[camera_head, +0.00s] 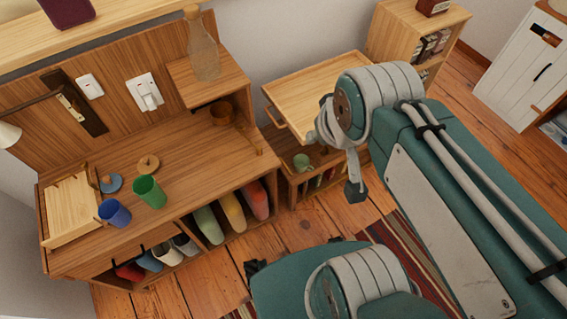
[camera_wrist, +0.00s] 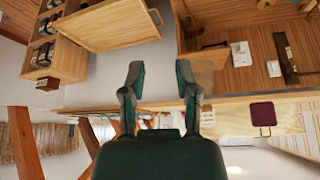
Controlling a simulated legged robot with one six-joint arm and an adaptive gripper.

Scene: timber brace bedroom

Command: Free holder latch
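A dark upright plate with a brass latch-like fitting (camera_head: 71,107) is on the wooden back panel at the left in the head view. I cannot tell for sure that it is the holder latch. The dark plate also shows at the right of the wrist view (camera_wrist: 286,58). My gripper (camera_wrist: 158,73) is open, with its two fingers apart and nothing between them. In the head view, part of my gripper (camera_head: 354,189) hangs below the wrist, right of the workbench and well apart from the plate. The rest is hidden by my arm.
The wooden workbench (camera_head: 190,150) carries a blue cup (camera_head: 115,213), a green cup (camera_head: 150,192), round lids and a slatted rack (camera_head: 72,207). A glass bottle (camera_head: 203,45) stands on a raised shelf. A wooden side table (camera_head: 310,85) is behind my wrist.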

